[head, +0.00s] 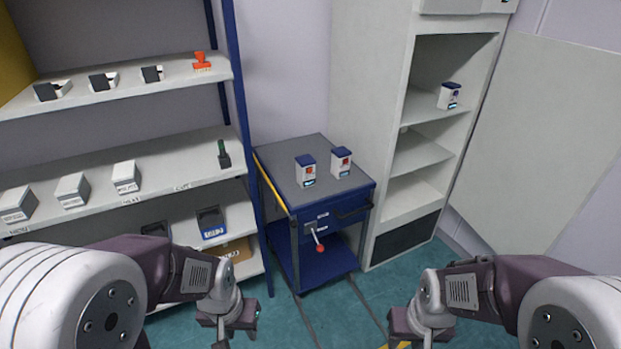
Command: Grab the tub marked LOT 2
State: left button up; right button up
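Two small white tubs with blue lids stand upright on top of the blue cart, a left tub (306,172) and a right tub (341,163). Each has a red mark and a small label on its front. A similar tub (449,96) stands on the upper shelf of the tall cabinet at right. The lot markings are too small to read, so I cannot tell which one is LOT 2. My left gripper (236,326) and my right gripper (408,336) are low at the front, apart from all the tubs. Their finger openings are not clear.
The blue cart (326,202) has a grey top and a red-knobbed lever (320,247) at its front. The shelf rack (150,155) at left holds small boxes, dark items and a red stamp (201,61). The tall cabinet (362,130) stands right of the cart.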

aim_at(339, 169)
jog(key=i+l+u, duration=0.4)
jog(key=i+l, duration=0.9)
jog(key=i, duration=0.1)
